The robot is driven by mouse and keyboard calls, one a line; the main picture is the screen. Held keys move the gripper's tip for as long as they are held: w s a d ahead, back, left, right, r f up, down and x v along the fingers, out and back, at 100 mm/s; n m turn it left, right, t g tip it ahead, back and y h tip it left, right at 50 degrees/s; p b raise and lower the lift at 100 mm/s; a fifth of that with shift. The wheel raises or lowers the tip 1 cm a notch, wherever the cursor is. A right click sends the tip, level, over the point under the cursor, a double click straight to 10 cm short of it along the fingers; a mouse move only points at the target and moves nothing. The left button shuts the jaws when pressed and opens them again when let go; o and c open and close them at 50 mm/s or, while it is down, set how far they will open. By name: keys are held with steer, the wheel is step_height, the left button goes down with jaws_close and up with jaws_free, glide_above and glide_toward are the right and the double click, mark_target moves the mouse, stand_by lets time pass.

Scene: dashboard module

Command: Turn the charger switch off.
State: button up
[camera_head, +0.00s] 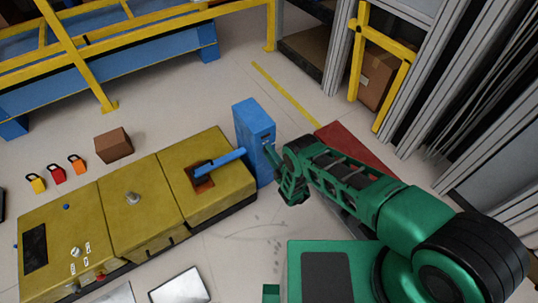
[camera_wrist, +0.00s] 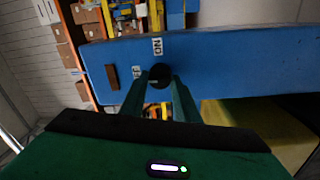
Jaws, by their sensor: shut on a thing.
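The blue charger box (camera_head: 253,118) stands upright at the right end of the yellow dashboard module. In the wrist view its blue face (camera_wrist: 230,70) fills the middle. A round black switch knob (camera_wrist: 160,71) sits on that face, with an "ON" label (camera_wrist: 157,46) on one side and another small, partly hidden label (camera_wrist: 137,72) to its left. My gripper (camera_wrist: 160,84) has its two green fingers on either side of the knob, shut on it. In the head view my gripper (camera_head: 270,150) reaches the box's right face; the knob is hard to make out there.
A red mat (camera_head: 355,150) lies right of the charger.

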steer(key=o, duration=1)
steer(key=shift+s+a+f, duration=0.1)
steer(key=shift+s+f, duration=0.1)
steer(key=shift+f, duration=0.05)
steer(key=shift+o, duration=0.2)
steer(key=shift+w+r, duration=0.1)
steer(key=v, duration=1)
steer(key=shift+s+d, duration=0.25)
steer(key=shift+d, duration=0.05)
